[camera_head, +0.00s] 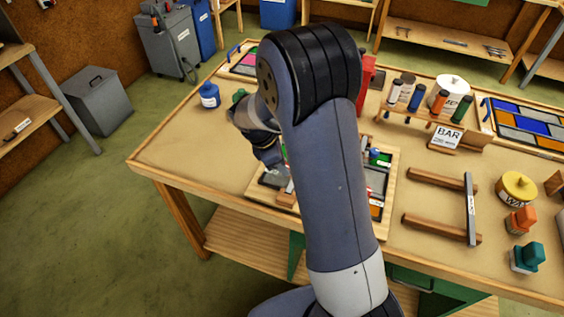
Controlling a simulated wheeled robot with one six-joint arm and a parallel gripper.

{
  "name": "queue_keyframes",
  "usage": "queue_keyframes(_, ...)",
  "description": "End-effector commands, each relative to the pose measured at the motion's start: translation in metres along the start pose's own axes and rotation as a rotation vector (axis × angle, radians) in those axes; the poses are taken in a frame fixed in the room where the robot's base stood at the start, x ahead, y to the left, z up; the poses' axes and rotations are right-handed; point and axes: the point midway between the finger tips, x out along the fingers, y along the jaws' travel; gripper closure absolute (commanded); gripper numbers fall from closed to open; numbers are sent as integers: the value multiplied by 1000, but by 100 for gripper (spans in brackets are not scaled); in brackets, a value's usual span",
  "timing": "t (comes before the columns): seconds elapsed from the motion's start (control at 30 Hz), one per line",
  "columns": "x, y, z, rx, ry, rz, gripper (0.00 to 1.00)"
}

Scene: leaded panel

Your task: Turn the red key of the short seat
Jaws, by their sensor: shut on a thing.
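The leaded panel work lies in a pale wooden frame (386,222) on the bench, with grey, green and red pieces in it. My arm crosses the middle of the view and hides much of it. My gripper (271,157) shows only in part, left of my arm, low over the panel's left side. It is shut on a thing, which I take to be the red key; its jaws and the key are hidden. A brownish-red piece (287,194) shows just below it. I cannot tell how far the key is turned or which seat is the short one.
On the bench (180,150) stand a blue pot (209,95), a rack of bottles (420,112), a BAR sign (446,137), a wooden stand with a grey bar (471,208) and a yellow-lidded jar (517,190). A finished-looking coloured panel (520,125) lies at right. The bench's left end is mostly clear.

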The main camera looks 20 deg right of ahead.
Motion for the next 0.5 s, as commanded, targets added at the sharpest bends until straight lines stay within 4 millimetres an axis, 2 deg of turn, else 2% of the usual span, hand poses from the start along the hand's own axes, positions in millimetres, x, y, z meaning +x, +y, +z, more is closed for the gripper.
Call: queue_keyframes(0.5,0,0,0,-80,1,35,94)
